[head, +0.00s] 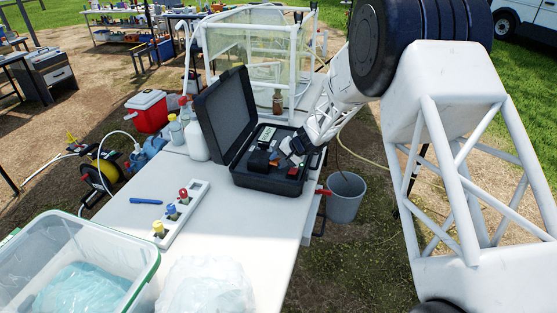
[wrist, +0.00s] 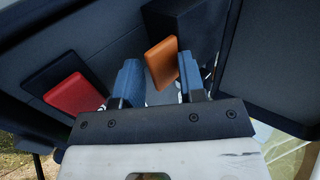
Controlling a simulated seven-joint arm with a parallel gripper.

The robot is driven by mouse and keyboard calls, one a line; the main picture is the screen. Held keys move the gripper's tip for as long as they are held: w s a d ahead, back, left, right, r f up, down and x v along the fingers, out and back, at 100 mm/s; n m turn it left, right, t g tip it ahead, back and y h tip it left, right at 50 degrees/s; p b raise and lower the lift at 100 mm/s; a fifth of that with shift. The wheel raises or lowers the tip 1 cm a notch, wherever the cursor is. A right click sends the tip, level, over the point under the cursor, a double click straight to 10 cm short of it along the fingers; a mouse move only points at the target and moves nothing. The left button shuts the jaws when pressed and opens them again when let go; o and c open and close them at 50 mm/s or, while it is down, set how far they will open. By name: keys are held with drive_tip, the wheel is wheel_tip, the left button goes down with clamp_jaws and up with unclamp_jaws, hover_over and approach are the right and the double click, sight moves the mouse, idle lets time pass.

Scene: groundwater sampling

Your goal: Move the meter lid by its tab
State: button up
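The black meter case (head: 262,182) stands open on the white table, its big lid (head: 225,115) tilted up at the left. In the wrist view an orange tab (wrist: 162,62) sticks out from a dark block, and a red tab (wrist: 75,93) lies further left. My gripper (head: 290,149) is over the right part of the case. In the wrist view its two blue fingers (wrist: 160,80) are apart, with the orange tab showing between them, nearer the right finger. A gap shows at the left finger. I cannot tell whether the right finger touches the tab.
White bottles (head: 194,141) stand left of the case, and a brown bottle (head: 277,102) and framed clear enclosure (head: 250,50) stand behind it. A white strip with coloured knobs (head: 184,213) and a blue pen (head: 146,201) lie in front. A grey bucket (head: 345,200) is beside the table.

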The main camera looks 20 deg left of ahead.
drive_tip(key=shift+s+a+f, duration=0.2)
drive_tip(key=shift+s+f, duration=0.2)
drive_tip(key=shift+f, duration=0.4)
drive_tip(key=shift+w+a+r+v, duration=0.1)
drive_tip(key=shift+w+v, duration=0.05)
drive_tip(key=shift+v, duration=1.4)
drive_tip(key=shift+w+a+r+v, duration=0.1)
drive_tip(key=shift+w+v, duration=0.05)
drive_tip(key=shift+v, duration=1.35)
drive_tip(key=shift+w+a+r+v, duration=0.1)
drive_tip(key=shift+v, duration=1.45)
drive_tip(key=shift+d+r, duration=0.1)
drive_tip(key=shift+s+d+r, duration=0.1)
drive_tip(key=shift+d+r, duration=0.05)
drive_tip(key=shift+r, duration=0.1)
drive_tip(key=s+d+r+h, duration=0.4)
drive_tip(key=s+d+r, duration=1.6)
drive_tip(key=s+d, duration=0.2)
drive_tip(key=s+d+h, duration=0.1)
drive_tip(key=s+d, duration=0.4)
drive_tip(key=s, duration=0.4)
drive_tip(key=s+d+r+t+h, duration=0.1)
drive_tip(key=s+d+h, duration=0.1)
drive_tip(key=s+d, duration=0.3)
drive_tip(key=s+d+t+h, duration=0.1)
drive_tip(key=s+d, duration=0.5)
drive_tip(key=s, duration=0.6)
drive_tip(key=shift+s+r+h, duration=0.3)
drive_tip(key=shift+s+h, duration=0.1)
drive_tip(key=shift+h, duration=0.1)
